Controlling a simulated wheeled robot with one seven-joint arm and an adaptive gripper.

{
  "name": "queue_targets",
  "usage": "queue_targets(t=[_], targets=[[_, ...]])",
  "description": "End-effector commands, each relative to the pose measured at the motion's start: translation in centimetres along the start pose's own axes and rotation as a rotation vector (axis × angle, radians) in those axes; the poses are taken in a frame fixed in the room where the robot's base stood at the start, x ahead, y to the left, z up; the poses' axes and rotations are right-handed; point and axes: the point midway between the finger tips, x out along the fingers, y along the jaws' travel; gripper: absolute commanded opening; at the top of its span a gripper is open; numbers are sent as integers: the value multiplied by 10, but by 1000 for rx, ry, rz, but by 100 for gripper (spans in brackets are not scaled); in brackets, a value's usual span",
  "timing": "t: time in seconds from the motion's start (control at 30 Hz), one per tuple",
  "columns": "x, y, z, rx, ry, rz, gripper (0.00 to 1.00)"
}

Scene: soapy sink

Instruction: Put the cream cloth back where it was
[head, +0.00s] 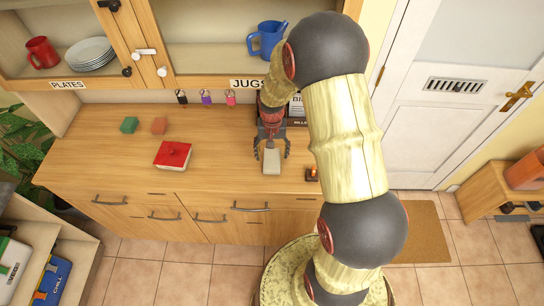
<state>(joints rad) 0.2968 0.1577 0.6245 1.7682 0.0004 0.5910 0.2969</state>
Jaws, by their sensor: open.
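A small pale cream-grey block-like piece (271,162), which may be the folded cream cloth, lies on the wooden counter near its front edge. My gripper (271,150) points down just behind and over it, with its two dark fingers spread, one toward each side. The gripper is open. I cannot tell whether the fingers touch the piece. No other cream cloth shows clearly.
A small dark item with an orange top (312,174) stands close right. A blue jug (266,39) is in the cupboard above. The counter's left front is clear.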

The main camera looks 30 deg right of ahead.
Motion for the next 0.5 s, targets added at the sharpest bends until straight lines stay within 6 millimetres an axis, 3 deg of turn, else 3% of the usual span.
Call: queue_targets(t=[0.2, 0.5], targets=[[-49, 0, 0, 0, 3, -1, 67], [-85, 0, 0, 0, 0, 0, 67]])
